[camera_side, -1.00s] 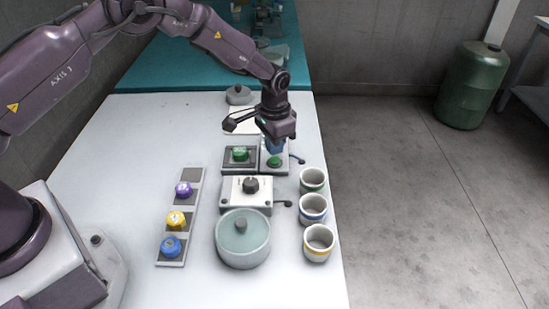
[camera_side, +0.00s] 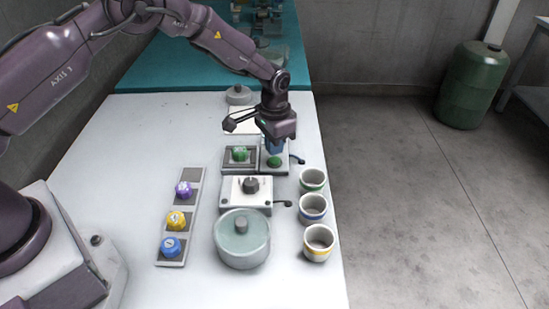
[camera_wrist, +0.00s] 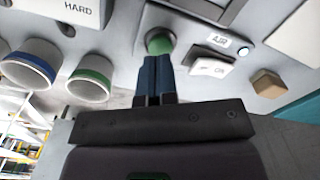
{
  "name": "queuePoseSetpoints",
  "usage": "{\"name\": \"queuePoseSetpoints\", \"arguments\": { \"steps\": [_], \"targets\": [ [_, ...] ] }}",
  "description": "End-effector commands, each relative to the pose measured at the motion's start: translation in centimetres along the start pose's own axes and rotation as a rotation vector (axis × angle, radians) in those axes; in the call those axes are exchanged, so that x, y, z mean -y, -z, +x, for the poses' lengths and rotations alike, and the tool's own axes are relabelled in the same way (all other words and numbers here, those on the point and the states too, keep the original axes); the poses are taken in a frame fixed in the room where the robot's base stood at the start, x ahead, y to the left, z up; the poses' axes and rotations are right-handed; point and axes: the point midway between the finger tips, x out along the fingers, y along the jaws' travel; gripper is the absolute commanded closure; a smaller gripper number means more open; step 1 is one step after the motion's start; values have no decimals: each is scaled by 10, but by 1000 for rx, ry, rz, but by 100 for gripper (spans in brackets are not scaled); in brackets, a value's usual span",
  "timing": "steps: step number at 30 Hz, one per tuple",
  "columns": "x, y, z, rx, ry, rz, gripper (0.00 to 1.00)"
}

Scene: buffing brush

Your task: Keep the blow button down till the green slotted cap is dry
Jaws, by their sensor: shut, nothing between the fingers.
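The green slotted cap (camera_side: 240,154) sits on a dark square plate left of the blow button in the side view. The green round blow button (camera_side: 274,162) is on the box beside it and also shows in the wrist view (camera_wrist: 160,44). My gripper (camera_side: 274,152) points straight down over the button with its blue fingers together and nothing between them. In the wrist view the fingertips (camera_wrist: 157,57) meet the button's edge; I cannot tell how far it is pressed. A small lamp (camera_wrist: 243,51) beside the AIR label looks pale and bright.
A dial box (camera_side: 246,190) and a lidded grey-green pot (camera_side: 242,240) stand in front. Three banded cups (camera_side: 313,208) line the right table edge. A rack (camera_side: 194,185) at left holds purple, yellow and blue caps.

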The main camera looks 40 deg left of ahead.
Motion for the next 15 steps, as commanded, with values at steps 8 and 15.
{"name": "queuePoseSetpoints", "arguments": {
  "steps": [8,15],
  "targets": [
    [0,0,6,0,0,0,100],
    [0,0,10,-1,0,0,100]
  ]
}}
